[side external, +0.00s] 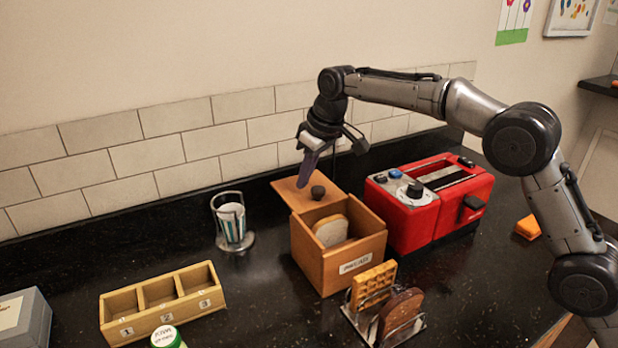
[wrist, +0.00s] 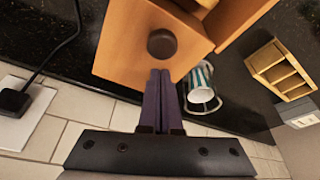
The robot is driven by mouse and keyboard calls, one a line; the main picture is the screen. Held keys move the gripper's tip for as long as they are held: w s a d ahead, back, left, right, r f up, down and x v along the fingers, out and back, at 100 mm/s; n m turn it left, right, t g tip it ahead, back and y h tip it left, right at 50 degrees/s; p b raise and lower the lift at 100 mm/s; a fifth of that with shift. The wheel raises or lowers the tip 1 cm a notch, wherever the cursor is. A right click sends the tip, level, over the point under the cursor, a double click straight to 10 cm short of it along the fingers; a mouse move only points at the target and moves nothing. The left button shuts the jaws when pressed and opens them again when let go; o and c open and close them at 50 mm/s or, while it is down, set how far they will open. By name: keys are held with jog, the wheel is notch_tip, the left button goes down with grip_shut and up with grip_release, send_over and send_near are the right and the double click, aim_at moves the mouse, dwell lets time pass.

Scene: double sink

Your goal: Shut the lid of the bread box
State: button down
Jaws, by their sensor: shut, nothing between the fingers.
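The wooden bread box (side external: 318,262) stands in the middle of the dark counter with its top open and a bread slice (side external: 331,231) showing inside. Its wooden lid (side external: 291,190) is set back toward the wall, off most of the opening. The lid's dark round knob (side external: 318,192) faces up, and it also shows in the wrist view (wrist: 162,43). My gripper (side external: 302,186) is shut and empty, pointing down at the back of the lid. In the wrist view its fingertips (wrist: 160,72) are close to the lid's edge, behind the knob; whether they touch is unclear.
A red toaster (side external: 410,222) stands close on the right of the box. A rack with a waffle (side external: 373,283) and toast (side external: 399,312) is in front. A striped glass (side external: 231,224) and a three-compartment wooden tray (side external: 125,330) are left. The tiled wall (side external: 190,145) is close behind.

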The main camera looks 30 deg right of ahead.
jog(key=shift+s+d, duration=0.25)
jog(key=shift+s, duration=0.25)
jog(key=shift+s, duration=0.1)
jog(key=s, duration=1.2)
jog(key=shift+s, duration=0.4)
jog(key=shift+f, duration=0.15)
